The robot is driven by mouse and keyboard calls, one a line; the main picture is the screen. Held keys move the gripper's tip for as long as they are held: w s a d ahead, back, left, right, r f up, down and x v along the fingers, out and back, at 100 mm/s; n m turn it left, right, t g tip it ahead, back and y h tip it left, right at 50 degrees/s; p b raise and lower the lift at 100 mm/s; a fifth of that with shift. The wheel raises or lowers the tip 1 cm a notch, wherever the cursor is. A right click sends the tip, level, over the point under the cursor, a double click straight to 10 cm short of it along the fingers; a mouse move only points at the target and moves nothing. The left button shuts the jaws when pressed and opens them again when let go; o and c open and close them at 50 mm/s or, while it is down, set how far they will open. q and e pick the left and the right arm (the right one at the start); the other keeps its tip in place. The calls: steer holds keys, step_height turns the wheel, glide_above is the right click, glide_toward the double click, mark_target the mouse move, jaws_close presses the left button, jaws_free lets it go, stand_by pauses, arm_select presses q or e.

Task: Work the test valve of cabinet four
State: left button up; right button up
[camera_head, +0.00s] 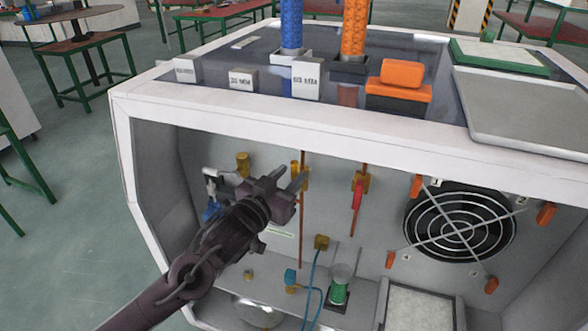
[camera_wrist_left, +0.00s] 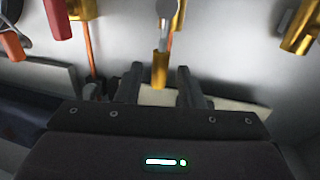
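A white cabinet (camera_head: 240,116) with an open front fills the head view; no number on it is readable to me. Inside, on its back wall, a brass valve (camera_head: 304,170) sits on a copper pipe, partly hidden by my left gripper. A red-handled valve (camera_head: 357,192) is to its right. My left gripper (camera_head: 285,180) reaches in from the left with its fingers apart. In the left wrist view, a brass fitting (camera_wrist_left: 160,68) with a grey part above shows between the open fingertips (camera_wrist_left: 158,82); contact cannot be told. Which valve is the test valve is not marked. My right gripper is out of view.
A round fan (camera_head: 459,226) with orange clips is at the right of the back wall. A blue hose (camera_head: 312,275) and a green-based cylinder (camera_head: 338,291) stand on the lower shelf. Blue (camera_head: 291,25) and orange (camera_head: 355,28) columns rise from the cabinet top.

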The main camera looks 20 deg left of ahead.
arm_select(q)
steer(key=shift+x, duration=1.45)
jaws_close()
